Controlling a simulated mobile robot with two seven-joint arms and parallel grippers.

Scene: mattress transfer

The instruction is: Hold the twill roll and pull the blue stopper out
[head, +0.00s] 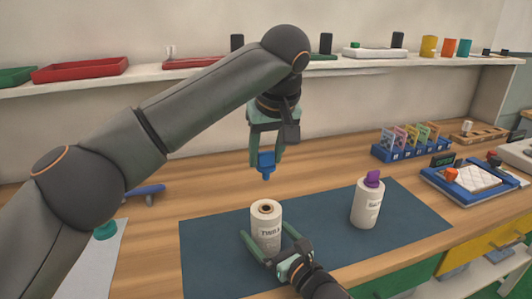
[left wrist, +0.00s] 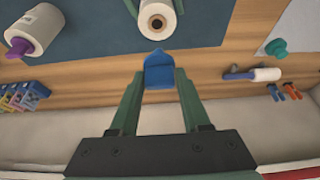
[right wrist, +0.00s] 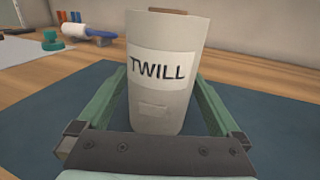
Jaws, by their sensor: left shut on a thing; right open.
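The twill roll (head: 267,230) stands upright on the dark blue mat (head: 210,250), with an open hole in its top. Its TWILL label faces the camera in the right wrist view (right wrist: 158,68). The blue stopper (head: 266,167) is out of the roll. My left gripper (head: 266,157) is shut on it and holds it above and behind the roll, apart from it. The stopper also shows between the fingers in the left wrist view (left wrist: 159,72). My right gripper (head: 267,241) is open, with one finger on each side of the roll.
Another white roll (head: 366,207) with a purple stopper (head: 373,179) stands at the mat's right. A blue rack (head: 410,150) and a tray with a white pad (head: 475,182) are further right. A shelf (head: 200,78) with trays and cups runs along the back.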

